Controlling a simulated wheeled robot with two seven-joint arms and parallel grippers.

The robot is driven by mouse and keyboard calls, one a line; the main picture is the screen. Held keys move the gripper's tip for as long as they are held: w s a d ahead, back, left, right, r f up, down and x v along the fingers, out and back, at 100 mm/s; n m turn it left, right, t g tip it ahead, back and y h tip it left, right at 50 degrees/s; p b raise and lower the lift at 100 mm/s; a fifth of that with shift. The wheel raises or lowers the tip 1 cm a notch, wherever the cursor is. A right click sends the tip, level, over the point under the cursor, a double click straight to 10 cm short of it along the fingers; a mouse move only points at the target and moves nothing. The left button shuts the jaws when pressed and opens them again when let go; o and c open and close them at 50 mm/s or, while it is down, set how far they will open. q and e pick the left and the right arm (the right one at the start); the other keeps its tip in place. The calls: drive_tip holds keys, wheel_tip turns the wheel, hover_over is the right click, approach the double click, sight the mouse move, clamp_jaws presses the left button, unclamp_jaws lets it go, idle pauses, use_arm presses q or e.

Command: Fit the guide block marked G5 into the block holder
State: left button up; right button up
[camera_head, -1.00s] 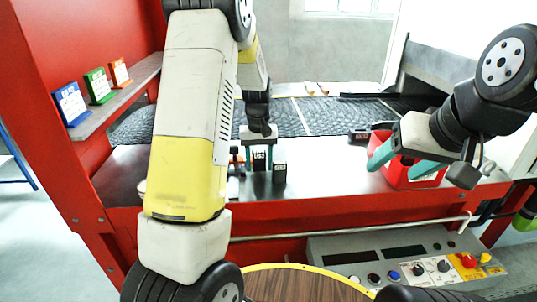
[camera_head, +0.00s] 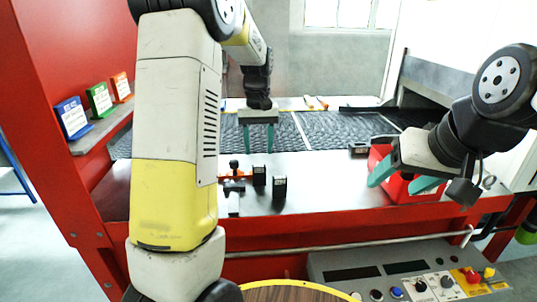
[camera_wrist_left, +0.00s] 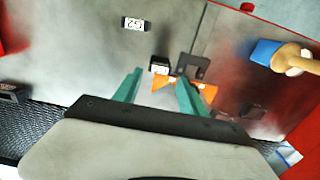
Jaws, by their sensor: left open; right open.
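My left gripper (camera_head: 259,138) is open and empty, raised above the steel ledge. A dark block (camera_head: 259,175) stands on the ledge below it, beside an orange part with a black knob (camera_head: 234,172), which looks like part of the holder. In the left wrist view this block (camera_wrist_left: 160,67) shows between the fingertips, next to a dark bracket (camera_wrist_left: 193,67). No G5 mark is readable, and I cannot tell whether the block is seated. A second dark block (camera_head: 279,188) stands apart; in the wrist view its label reads G2 (camera_wrist_left: 133,23). My right gripper (camera_head: 402,181) is open at the red bin.
The red bin (camera_head: 405,191) stands at the ledge's right. The mesh belt (camera_head: 330,128) runs behind. Blue, green and orange label stands (camera_head: 100,99) are on the left shelf. A blue brush (camera_wrist_left: 264,52) lies on the ledge. The ledge's middle right is clear.

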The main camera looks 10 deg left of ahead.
use_arm(q)
drive_tip(key=shift+s+r, duration=0.1)
drive_tip(key=shift+r, duration=0.35)
drive_tip(key=s+d+r+m+t+h, duration=0.1)
drive_tip(key=s+r+t, duration=0.2)
drive_tip(key=s, duration=0.9)
drive_tip(key=s+d+r+m+t+h, duration=0.1)
drive_tip(key=s+r, duration=0.5)
drive_tip(key=s, duration=0.6)
drive_tip(key=shift+d+m+t, duration=0.45)
drive_tip(key=shift+m+t, duration=0.35)
drive_tip(key=shift+t, duration=0.2)
drive_tip(key=shift+o, duration=0.2)
drive_tip(key=shift+s+f, duration=0.2)
drive_tip(key=shift+s, duration=0.2)
drive_tip(key=n+g+y, duration=0.2)
drive_tip(key=n+g, duration=0.2)
drive_tip(key=g, duration=0.2)
hover_over(259, 186)
drive_tip(key=w, duration=0.1)
wheel_tip(259, 186, down, 12)
drive_tip(key=shift+a+f, duration=0.1)
drive_tip(key=shift+f, duration=0.05)
drive_tip(key=shift+w+f, duration=0.1)
drive_tip(key=shift+f, duration=0.55)
drive_tip(key=f, duration=0.7)
drive_tip(key=shift+s, duration=0.35)
drive_tip(key=shift+c, duration=0.4)
drive_tip(key=shift+r, duration=0.1)
clamp_jaws()
